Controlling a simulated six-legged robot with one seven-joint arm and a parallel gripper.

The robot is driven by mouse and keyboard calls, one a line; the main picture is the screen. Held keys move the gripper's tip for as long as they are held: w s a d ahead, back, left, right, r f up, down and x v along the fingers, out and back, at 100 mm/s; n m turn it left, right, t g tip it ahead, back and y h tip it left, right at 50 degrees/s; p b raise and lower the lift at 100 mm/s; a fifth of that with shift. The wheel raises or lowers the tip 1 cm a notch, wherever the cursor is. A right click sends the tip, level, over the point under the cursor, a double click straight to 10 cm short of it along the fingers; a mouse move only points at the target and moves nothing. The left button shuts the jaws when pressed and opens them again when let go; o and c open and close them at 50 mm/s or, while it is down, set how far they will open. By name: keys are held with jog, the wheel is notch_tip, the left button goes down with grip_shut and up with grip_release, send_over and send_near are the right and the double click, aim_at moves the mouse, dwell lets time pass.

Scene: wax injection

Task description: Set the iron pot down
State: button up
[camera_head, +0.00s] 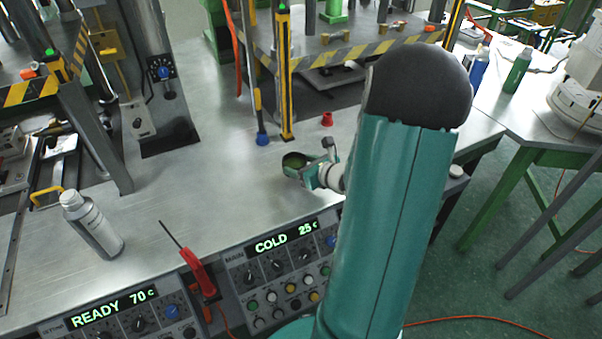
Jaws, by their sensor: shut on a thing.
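The pot is upright or nearly so, low over the bench top near the front edge. I cannot tell whether its base touches the bench. My large teal arm link hides the bench to the right of the gripper.
A red soldering-type tool (195,270) sits by the control panels (284,262) at the front edge. The bench (200,190) left of the pot is clear.

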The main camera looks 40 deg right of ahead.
jog(key=shift+w+f, duration=0.1)
jog(key=shift+f, duration=1.5)
jog(key=shift+a+f, duration=0.1)
jog(key=o, duration=1)
jog(key=shift+f, duration=0.1)
jog(key=shift+o, duration=0.4)
